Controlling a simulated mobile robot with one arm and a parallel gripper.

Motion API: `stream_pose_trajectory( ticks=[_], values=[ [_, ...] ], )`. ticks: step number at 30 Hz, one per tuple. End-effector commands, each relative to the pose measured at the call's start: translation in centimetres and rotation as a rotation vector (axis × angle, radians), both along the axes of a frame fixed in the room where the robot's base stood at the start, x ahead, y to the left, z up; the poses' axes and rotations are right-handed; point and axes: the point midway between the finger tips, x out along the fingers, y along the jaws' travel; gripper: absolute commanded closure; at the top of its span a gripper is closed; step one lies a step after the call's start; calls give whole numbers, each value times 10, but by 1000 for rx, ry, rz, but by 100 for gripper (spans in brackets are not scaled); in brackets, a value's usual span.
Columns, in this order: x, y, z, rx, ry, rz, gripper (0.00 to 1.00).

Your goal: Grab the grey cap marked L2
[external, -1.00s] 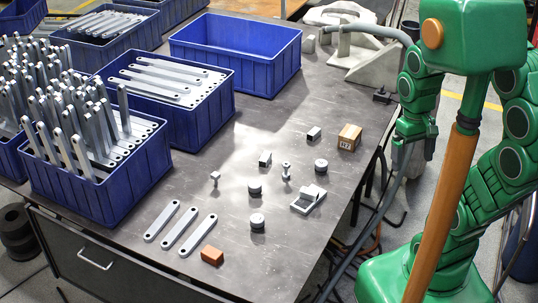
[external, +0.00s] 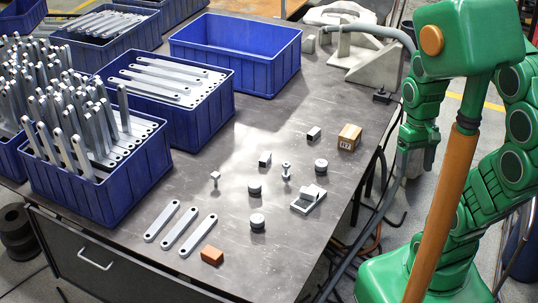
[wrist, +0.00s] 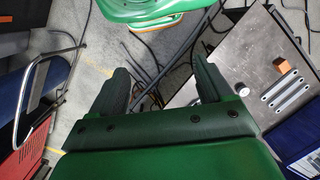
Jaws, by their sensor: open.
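Three short round grey caps stand on the dark table in the external view: one in the middle (external: 254,188), one nearer the front (external: 257,221) and one to the right (external: 321,166). No L2 mark can be read on any of them, so I cannot tell which is the named one. My gripper (external: 418,158) hangs off the table's right edge, apart from all the caps. In the wrist view my gripper (wrist: 163,82) has its two fingers wide apart with nothing between them.
Near the caps are a marked cardboard box (external: 349,137), a grey stepped block (external: 308,199), small metal pieces (external: 286,171), an orange block (external: 212,255) and three flat bars (external: 180,231). Blue bins (external: 236,72) fill the table's left and back. Cables (wrist: 150,75) hang beside the table.

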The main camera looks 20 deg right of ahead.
Motion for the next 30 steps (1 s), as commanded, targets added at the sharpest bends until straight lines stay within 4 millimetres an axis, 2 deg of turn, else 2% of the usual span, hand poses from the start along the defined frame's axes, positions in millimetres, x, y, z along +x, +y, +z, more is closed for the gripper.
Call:
stream_pose_trajectory(
  ticks=[18, 30],
  values=[
    [67, 123, -35, 384, 175, -104, 21],
    [111, 190, -55, 595, 318, -275, 21]
  ],
)
